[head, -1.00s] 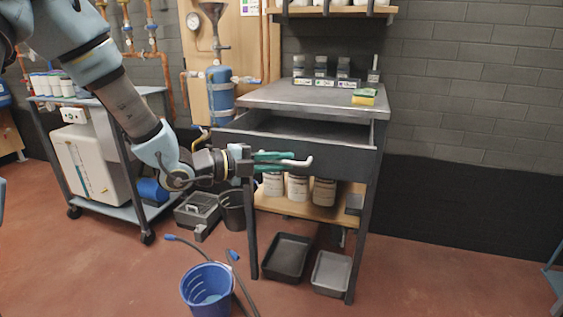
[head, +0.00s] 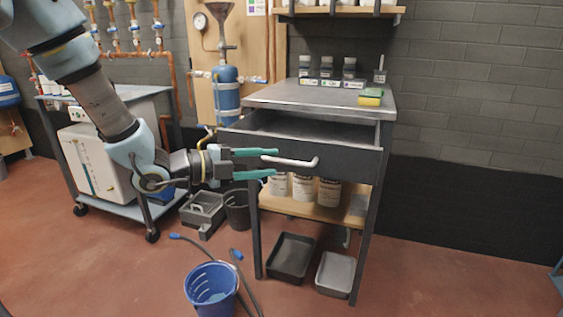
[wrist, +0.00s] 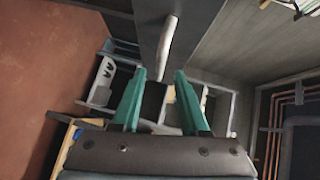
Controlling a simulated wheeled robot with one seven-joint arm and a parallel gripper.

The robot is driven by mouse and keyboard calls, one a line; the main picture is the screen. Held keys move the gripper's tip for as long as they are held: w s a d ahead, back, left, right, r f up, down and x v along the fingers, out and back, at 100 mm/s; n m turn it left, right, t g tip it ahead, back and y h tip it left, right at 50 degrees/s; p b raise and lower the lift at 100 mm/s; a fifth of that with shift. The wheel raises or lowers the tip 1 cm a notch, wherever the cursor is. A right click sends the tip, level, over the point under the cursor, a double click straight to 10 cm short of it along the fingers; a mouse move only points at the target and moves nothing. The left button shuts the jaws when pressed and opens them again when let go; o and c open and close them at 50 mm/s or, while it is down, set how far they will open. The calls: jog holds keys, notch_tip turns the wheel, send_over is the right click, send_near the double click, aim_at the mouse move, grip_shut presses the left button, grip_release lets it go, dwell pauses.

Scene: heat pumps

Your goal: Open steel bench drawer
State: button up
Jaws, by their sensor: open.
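The steel bench (head: 310,97) has a dark grey drawer (head: 345,163) pulled out, with its empty-looking inside showing behind the front. A pale bar handle (head: 300,162) runs along the drawer front. My gripper (head: 276,162) is at the left end of the handle, with its two green fingers apart, one above and one below the handle's level. In the wrist view the handle (wrist: 168,45) lies just ahead of my open fingertips (wrist: 160,72), roughly in line with the gap. Whether a finger touches the handle I cannot tell.
Bottles and a sponge (head: 370,97) are on the bench top. White tubs (head: 303,188) stand on the lower shelf. Two trays (head: 290,257) and a blue bucket (head: 212,288) with a hose are on the floor. A trolley (head: 130,200) stands at the left. The floor at the right is clear.

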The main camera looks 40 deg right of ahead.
jog(key=v, duration=0.5)
jog(key=shift+a, duration=0.2)
